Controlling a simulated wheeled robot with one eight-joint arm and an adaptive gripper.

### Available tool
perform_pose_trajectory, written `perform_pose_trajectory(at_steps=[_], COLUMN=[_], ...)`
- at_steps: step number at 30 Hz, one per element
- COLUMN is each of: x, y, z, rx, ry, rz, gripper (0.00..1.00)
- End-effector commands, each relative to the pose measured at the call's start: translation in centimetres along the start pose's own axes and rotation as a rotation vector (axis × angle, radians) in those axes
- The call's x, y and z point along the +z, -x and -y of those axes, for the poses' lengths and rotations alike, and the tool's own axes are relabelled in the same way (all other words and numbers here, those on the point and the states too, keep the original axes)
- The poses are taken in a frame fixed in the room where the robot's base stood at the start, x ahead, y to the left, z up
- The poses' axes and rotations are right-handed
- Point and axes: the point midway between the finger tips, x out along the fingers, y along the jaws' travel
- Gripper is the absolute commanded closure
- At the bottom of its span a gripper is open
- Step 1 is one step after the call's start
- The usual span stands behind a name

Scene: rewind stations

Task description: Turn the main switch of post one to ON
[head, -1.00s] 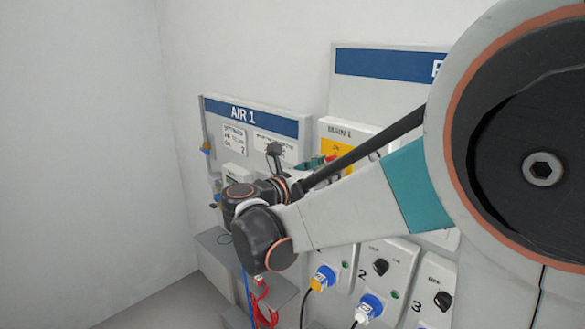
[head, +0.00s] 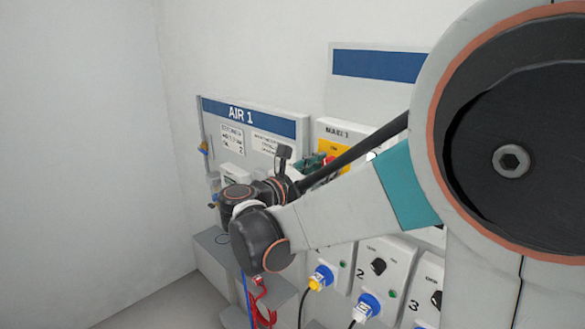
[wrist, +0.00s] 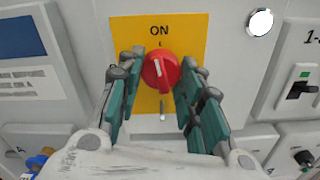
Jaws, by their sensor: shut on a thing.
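The red main switch knob (wrist: 160,73) sits on a yellow plate (wrist: 187,28) marked ON at the top. Its white pointer line stands nearly upright, leaning slightly left of the tick under ON. My gripper (wrist: 160,82) has its teal fingers on either side of the knob, shut on it. In the head view, the panel marked MAIN 1 (head: 338,131) is partly covered by my arm, and a bit of the red knob (head: 331,160) shows beside the fingers. The lower part of the yellow plate is partly hidden by my fingers.
The AIR 1 board (head: 267,125) stands left of the panel. Below are numbered socket boxes with black knobs (head: 379,266) and blue plugs (head: 321,278). A black toggle switch (wrist: 300,90) is to the right. Red and blue hoses (head: 263,302) hang below my wrist.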

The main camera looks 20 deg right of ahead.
Motion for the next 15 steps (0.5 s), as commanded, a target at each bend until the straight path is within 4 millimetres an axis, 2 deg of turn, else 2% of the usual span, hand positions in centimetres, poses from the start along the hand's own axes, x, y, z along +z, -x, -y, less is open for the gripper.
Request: perform_pose_trajectory(at_steps=[6, 15], x=[0.01, 0.00], y=[0.03, 0.03], z=[-0.08, -0.09], rx=[0.001, 0.001], ry=[-0.117, -0.189], rz=[0.000, 0.000], gripper=[0.90, 0.90])
